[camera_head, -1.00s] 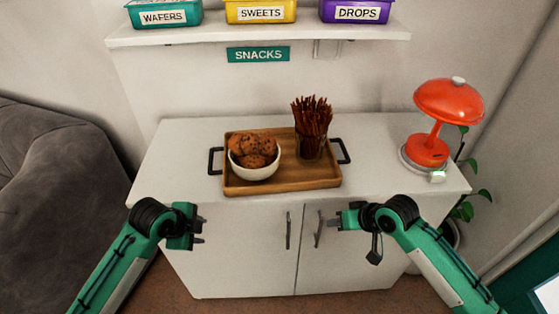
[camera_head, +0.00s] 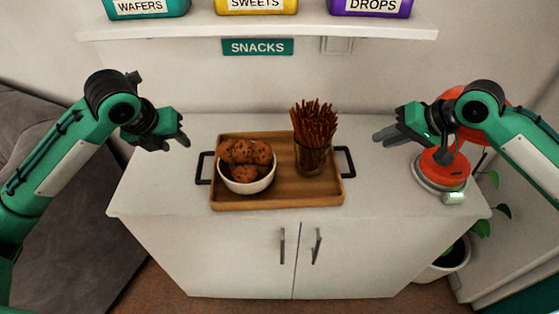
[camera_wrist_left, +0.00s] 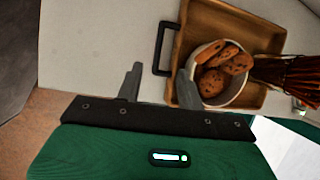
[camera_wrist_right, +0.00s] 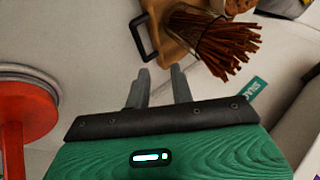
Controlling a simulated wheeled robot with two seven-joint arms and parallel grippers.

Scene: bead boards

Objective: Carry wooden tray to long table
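The wooden tray (camera_head: 285,198) lies flat on the white cabinet, with a dark handle at each end. On it stand a white bowl of cookies (camera_head: 246,183) and a glass of pretzel sticks (camera_head: 313,150). My left gripper (camera_head: 168,143) is raised above and left of the tray's left handle (camera_head: 204,168); its fingers are apart and empty in the left wrist view (camera_wrist_left: 160,82). My right gripper (camera_head: 387,136) is raised right of the right handle (camera_head: 346,162); its fingers are apart and empty in the right wrist view (camera_wrist_right: 160,82). The long table is not identifiable.
The cabinet top (camera_head: 400,205) is clear in front of the tray. A red lamp (camera_head: 438,168) stands at the right, partly behind my right arm. A shelf (camera_head: 300,27) with labelled bins hangs above. A grey sofa (camera_head: 70,230) is at the left and a potted plant (camera_head: 452,258) at the right.

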